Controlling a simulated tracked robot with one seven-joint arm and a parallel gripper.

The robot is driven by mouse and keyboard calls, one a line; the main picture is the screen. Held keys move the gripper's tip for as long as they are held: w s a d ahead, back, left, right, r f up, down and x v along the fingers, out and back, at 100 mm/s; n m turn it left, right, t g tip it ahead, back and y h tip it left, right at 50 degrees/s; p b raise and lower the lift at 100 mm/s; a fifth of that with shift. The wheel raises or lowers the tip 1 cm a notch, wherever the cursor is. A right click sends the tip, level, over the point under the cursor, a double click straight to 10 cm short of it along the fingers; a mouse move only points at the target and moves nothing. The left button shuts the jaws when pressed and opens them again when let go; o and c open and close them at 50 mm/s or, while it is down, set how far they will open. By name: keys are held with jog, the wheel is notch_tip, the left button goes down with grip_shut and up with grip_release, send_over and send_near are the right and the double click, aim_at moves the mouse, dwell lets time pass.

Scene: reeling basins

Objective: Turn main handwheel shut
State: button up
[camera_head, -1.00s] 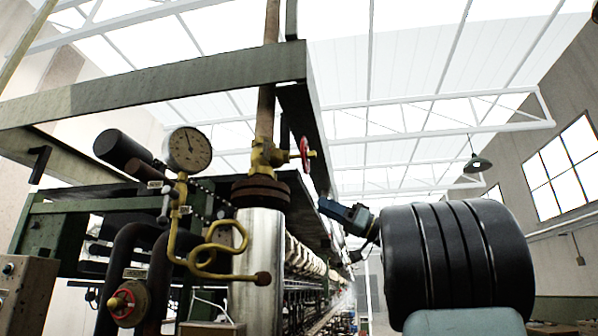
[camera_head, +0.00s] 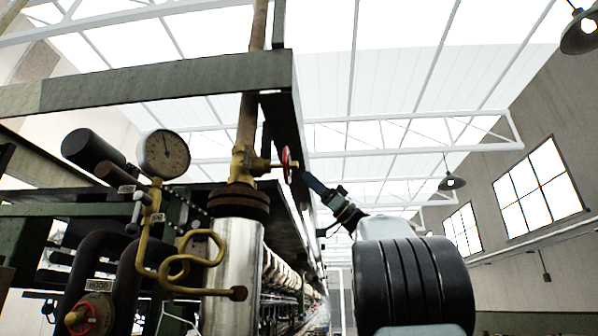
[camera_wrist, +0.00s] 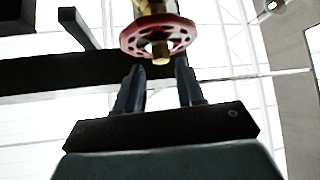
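A red handwheel (camera_head: 287,164) sits on the side stem of a brass valve (camera_head: 243,165), on a vertical pipe above a shiny metal cylinder. In the wrist view the same red wheel (camera_wrist: 158,38) is spoked, with a brass hub, just beyond my fingertips. My gripper (camera_head: 308,180) is close to the wheel, at its lower right in the head view. In the wrist view my gripper (camera_wrist: 160,72) has its two blue fingers apart with nothing between them. The fingertips appear just short of the rim; whether they touch it, I cannot tell.
A second red handwheel (camera_head: 80,318) is on dark pipes at lower left. A pressure gauge (camera_head: 164,154) and coiled brass tube (camera_head: 190,262) stand left of the cylinder (camera_head: 235,250). A green steel beam (camera_head: 150,85) runs overhead. The right side is open.

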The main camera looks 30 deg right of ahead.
aim_at(291, 166)
jog(key=shift+x, duration=2.35)
jog(key=shift+c, duration=0.2)
grip_shut()
jog(key=shift+a+m, duration=0.1)
jog(key=shift+m, duration=0.4)
jog(key=shift+s+a+r+m+t+h, duration=0.2)
jog(key=shift+m+t+h, duration=1.1)
jog(key=shift+m+h, duration=3.45)
jog(key=shift+s+a+r+m+t+h, duration=0.2)
jog(key=shift+m+t+h, duration=1.75)
jog(key=shift+m, duration=4.9)
jog(key=shift+s+r+m+t+h, duration=0.3)
jog(key=shift+m+t+h, duration=0.35)
jog(key=shift+m+h, duration=4.4)
jog(key=shift+w+m+y, duration=0.1)
jog(key=shift+m+y, duration=0.65)
jog(key=shift+m, duration=0.1)
